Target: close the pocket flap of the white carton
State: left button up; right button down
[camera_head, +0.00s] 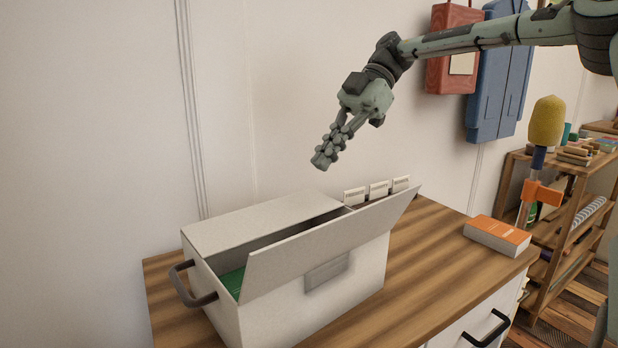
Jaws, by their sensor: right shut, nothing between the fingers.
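The white carton (350,300) stands on the wooden top, with a dark handle (190,283) on its left end and a grey patch on its front. Its rear top panel (255,222) lies flat over the back part. Its front flap (330,240) is raised and tilted outward, leaving a dark gap between the two. A bit of green shows inside at the left; the rest of the inside is hidden. My right gripper (320,163) is shut and empty, above and behind the carton, touching nothing. My left gripper is not in view.
Several small white labelled cards (378,189) stand behind the carton's right end. An orange book (497,235) lies on the wooden top (425,255) at the right. A shelf (565,210) stands beyond. Red and blue items (500,80) hang on the wall.

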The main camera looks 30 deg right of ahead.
aim_at(268, 268)
jog(key=k+l, duration=0.35)
jog(key=l, duration=0.15)
jog(key=k+l, duration=0.75)
jog(key=l, duration=0.25)
jog(key=k+l, duration=0.35)
jog(key=l, duration=0.2)
